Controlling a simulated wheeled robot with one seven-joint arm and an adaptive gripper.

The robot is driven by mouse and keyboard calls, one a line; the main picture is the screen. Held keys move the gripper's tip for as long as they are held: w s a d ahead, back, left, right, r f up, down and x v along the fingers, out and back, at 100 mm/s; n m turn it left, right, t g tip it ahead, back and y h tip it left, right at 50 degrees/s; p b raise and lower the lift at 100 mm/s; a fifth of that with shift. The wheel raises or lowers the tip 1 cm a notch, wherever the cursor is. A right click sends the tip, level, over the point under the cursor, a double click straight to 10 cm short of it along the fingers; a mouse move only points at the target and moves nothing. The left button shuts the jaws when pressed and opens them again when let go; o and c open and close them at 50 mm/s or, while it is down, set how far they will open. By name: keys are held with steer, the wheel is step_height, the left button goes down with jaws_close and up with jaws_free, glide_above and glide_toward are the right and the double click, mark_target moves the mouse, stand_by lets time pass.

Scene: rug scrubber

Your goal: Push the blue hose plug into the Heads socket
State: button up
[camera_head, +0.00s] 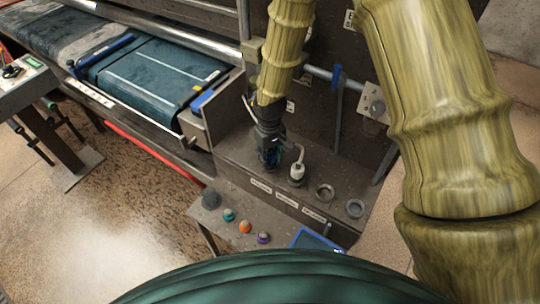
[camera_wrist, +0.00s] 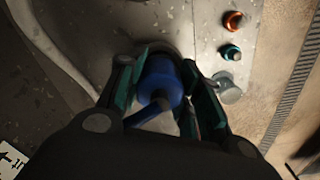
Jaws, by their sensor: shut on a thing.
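My gripper (camera_head: 269,150) is shut on the blue hose plug (camera_wrist: 160,76), with a dark teal finger on either side. In the head view it points down over the left end of the grey socket ledge, and only a little blue shows between the fingers. In the wrist view a grey round rim shows just beyond the plug; I cannot tell whether the plug is in it or above it. Small white labels (camera_head: 287,200) run along the ledge front, too small to read, so I cannot tell which socket is Heads.
A white plug with a hose (camera_head: 297,173) stands just right of my gripper. Two empty ring sockets (camera_head: 325,192) (camera_head: 355,208) lie further right. Orange (camera_head: 245,227), teal (camera_head: 229,215) and purple (camera_head: 263,238) knobs sit on the lower panel in front. A blue-edged screen (camera_head: 316,240) stands nearby.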

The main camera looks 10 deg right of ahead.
steer(key=o, duration=1.2)
step_height(320, 180, up, 12)
